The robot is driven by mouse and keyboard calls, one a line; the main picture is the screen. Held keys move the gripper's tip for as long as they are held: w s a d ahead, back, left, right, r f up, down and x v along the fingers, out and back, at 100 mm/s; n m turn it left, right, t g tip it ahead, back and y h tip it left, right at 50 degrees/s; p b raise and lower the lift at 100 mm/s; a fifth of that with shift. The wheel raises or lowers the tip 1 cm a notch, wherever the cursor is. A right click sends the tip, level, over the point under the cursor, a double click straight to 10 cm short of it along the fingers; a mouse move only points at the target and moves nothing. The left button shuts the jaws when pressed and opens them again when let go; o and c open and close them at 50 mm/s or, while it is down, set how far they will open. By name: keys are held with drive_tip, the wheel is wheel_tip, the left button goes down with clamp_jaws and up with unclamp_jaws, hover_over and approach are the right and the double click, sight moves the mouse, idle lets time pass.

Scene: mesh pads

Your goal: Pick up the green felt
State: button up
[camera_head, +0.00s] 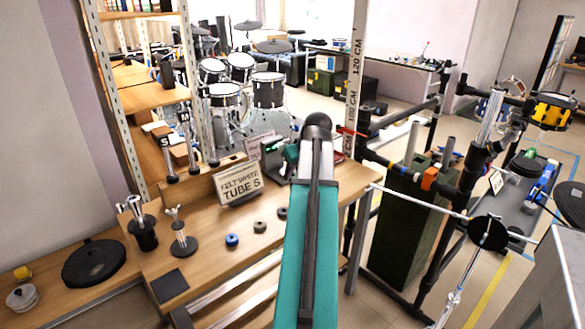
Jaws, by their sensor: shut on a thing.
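My arm reaches out over the wooden table, and my gripper (277,151) is at its far end, left of the dark wrist joint. The gripper is small in view and partly hidden by my own arm. It is shut on the green felt (271,147), which shows as a small bright green patch by the fingers. The felt is held above the table, in front of a sign at the back. Its exact shape and the fingertips are too small to make out.
On the wooden table (205,272) stand a sign reading "FELT WHITE TUBE S" (240,185), a blue felt (232,240), two dark grey felts (259,227) and metal stands (180,236). A shelf post (190,80) rises at the left. Black drum racks (455,190) stand right.

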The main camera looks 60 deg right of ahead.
drive_tip(key=shift+s+a+r, duration=0.15)
drive_tip(key=shift+s+a, duration=1.1)
drive_tip(key=shift+a, duration=0.15)
